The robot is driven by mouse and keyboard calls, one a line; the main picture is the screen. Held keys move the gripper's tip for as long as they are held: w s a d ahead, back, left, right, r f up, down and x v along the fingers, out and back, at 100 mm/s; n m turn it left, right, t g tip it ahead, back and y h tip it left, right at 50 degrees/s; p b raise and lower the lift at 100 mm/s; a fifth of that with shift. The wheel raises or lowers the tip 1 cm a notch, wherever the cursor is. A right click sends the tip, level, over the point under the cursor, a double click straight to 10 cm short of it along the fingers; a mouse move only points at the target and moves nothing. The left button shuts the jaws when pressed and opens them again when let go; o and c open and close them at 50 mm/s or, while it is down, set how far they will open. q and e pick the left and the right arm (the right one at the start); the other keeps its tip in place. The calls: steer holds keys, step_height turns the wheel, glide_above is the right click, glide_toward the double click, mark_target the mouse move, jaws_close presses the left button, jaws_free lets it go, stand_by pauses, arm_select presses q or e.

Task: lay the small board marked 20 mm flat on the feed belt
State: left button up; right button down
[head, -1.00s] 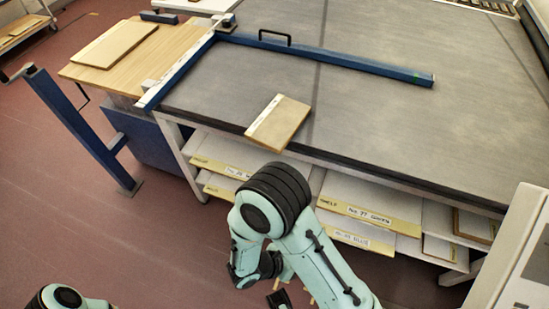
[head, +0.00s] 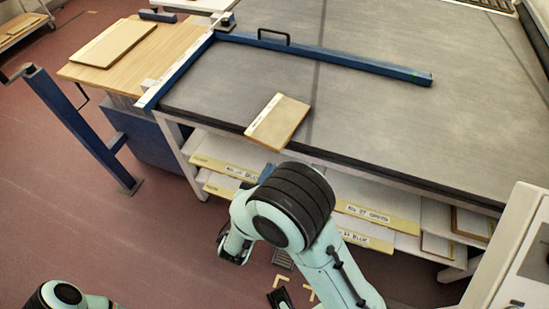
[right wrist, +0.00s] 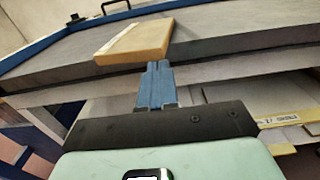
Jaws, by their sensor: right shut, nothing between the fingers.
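A small light-brown board (head: 279,120) with a pale strip along one long side lies on the grey feed belt (head: 380,125). Its near end reaches over the belt's dark front edge; I cannot read its marking. In the right wrist view the board (right wrist: 135,42) shows just beyond my fingertips. My right gripper (head: 267,172) is mostly hidden behind my own arm in the head view, just below the board. In the right wrist view its blue fingers (right wrist: 157,84) are shut and empty, in front of the board's near edge.
A blue bar with a black handle (head: 330,57) crosses the belt. A wooden table (head: 165,55) at the left holds a larger board (head: 114,43). Labelled shelves (head: 375,215) sit under the belt. A blue post (head: 80,130) stands left and a pale cabinet (head: 520,260) at the right.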

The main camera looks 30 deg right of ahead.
mark_target(279, 151)
steer(key=shift+x, duration=2.25)
steer(key=shift+d, duration=0.1)
steer(key=p+x, duration=0.1)
steer(key=x, duration=0.3)
steer(key=shift+w+d, duration=0.15)
